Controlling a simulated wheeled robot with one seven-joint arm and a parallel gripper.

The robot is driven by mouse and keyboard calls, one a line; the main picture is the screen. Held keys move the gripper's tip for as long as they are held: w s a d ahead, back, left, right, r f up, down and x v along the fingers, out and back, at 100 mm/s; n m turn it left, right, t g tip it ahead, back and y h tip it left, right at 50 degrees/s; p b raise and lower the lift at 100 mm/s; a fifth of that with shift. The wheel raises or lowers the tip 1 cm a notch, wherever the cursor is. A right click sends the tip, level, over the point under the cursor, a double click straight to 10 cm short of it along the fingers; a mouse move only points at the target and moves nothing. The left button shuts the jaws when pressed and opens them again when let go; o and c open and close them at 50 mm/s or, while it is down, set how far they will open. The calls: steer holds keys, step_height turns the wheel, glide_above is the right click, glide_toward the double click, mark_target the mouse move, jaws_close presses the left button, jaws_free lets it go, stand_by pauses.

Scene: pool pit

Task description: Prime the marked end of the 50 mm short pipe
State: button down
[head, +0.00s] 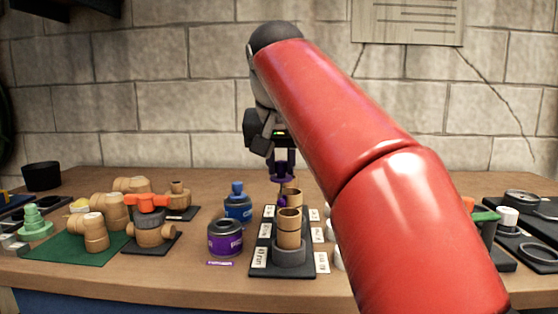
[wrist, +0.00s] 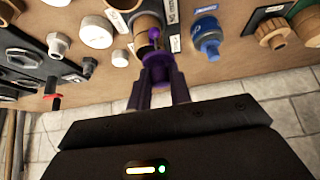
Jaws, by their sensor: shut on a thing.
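My gripper (head: 283,167) is shut on a purple cap (head: 283,178) with a purple dauber (head: 282,200) hanging below it. The wrist view also shows my gripper (wrist: 158,84), the cap (wrist: 157,66) and the dauber (wrist: 154,36). A black rack (head: 257,262) holds tan pipes upright, a front one (head: 289,232) and one behind it (head: 294,196). The dauber is at the rear pipe's upper end, which also shows in the wrist view (wrist: 149,24); I cannot tell if they touch. No mark is readable. The purple primer can (head: 225,240) stands left of the rack.
A blue can (head: 238,206) stands behind the primer can; the wrist view shows it too (wrist: 207,40). Black trays of parts (head: 535,248) are at right. My arm hides the bench's right middle.

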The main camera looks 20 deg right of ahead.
steer(key=shift+s+d, duration=0.2)
steer(key=shift+d, duration=0.25)
steer(key=shift+d, duration=0.1)
steer(key=shift+w+d+p, duration=0.15)
steer(key=shift+w+d, duration=0.45)
steer(key=shift+w, duration=0.25)
steer(key=shift+w+d+p, duration=0.1)
steer(key=shift+w+d, duration=0.5)
steer(key=shift+w, duration=0.3)
steer(key=shift+w+d+p, duration=0.15)
steer(key=shift+w+d, duration=0.45)
steer(key=shift+w, duration=0.25)
steer(key=shift+w+a, duration=0.3)
steer(key=shift+a, duration=0.05)
stand_by(0.9)
